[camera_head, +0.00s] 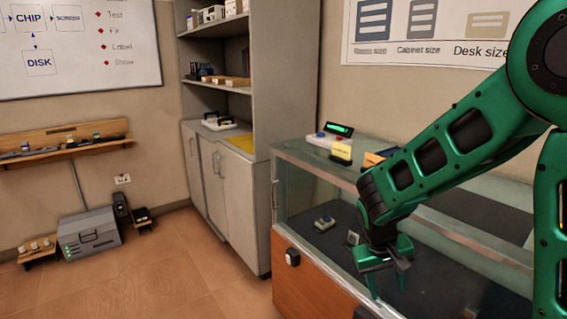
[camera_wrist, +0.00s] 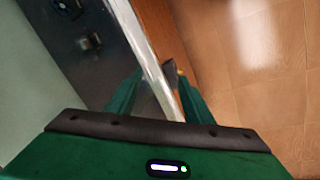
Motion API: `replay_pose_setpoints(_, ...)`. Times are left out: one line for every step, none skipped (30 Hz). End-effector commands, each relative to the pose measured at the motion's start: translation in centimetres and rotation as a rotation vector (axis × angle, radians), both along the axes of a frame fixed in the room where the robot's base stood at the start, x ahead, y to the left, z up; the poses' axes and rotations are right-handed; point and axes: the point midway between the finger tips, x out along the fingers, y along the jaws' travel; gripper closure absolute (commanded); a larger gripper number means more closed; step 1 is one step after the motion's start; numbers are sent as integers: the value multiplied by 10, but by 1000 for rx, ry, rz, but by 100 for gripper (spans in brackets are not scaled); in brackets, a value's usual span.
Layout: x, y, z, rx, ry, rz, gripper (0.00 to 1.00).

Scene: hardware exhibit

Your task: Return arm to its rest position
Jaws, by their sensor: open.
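My green arm reaches in from the right in the head view, and my gripper (camera_head: 388,292) hangs down at the front edge of the glass display case (camera_head: 290,150). In the wrist view, my gripper (camera_wrist: 155,85) has one green finger on each side of the case's pale front edge (camera_wrist: 148,50). I cannot tell whether the fingers touch that edge.
Small devices lie inside the case, one (camera_head: 325,223) near its left. A lit green display (camera_head: 339,129) and a yellow card (camera_head: 341,152) are on top. A grey cabinet (camera_head: 225,190) stands behind left. The brown tiled floor (camera_head: 170,270) is open at front left.

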Motion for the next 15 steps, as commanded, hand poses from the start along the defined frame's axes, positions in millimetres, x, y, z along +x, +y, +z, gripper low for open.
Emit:
replay_pose_setpoints(-5,-6,14,34,-24,-9,53)
replay_pose_setpoints(-8,-8,21,53,-36,-10,53)
replay_pose_setpoints(-12,-12,30,75,-51,-13,53)
replay_pose_setpoints(-15,-14,36,93,-63,-13,53)
replay_pose_setpoints(-18,-16,43,109,-76,-16,53)
replay_pose_setpoints(-23,-19,51,130,-94,-15,53)
replay_pose_setpoints(-27,-21,57,144,-107,-14,53)
replay_pose_setpoints(-30,-23,64,159,-121,-14,53)
replay_pose_setpoints(-36,-25,72,177,-140,-13,53)
replay_pose_setpoints(-40,-27,77,190,-154,-13,53)
replay_pose_setpoints(-44,-28,83,202,-169,-12,53)
replay_pose_setpoints(-49,-30,90,216,-187,-12,53)
replay_pose_setpoints(-53,-31,95,226,-200,-8,53)
replay_pose_setpoints(-56,-32,100,235,-214,-7,53)
replay_pose_setpoints(-61,-33,105,246,-232,-4,53)
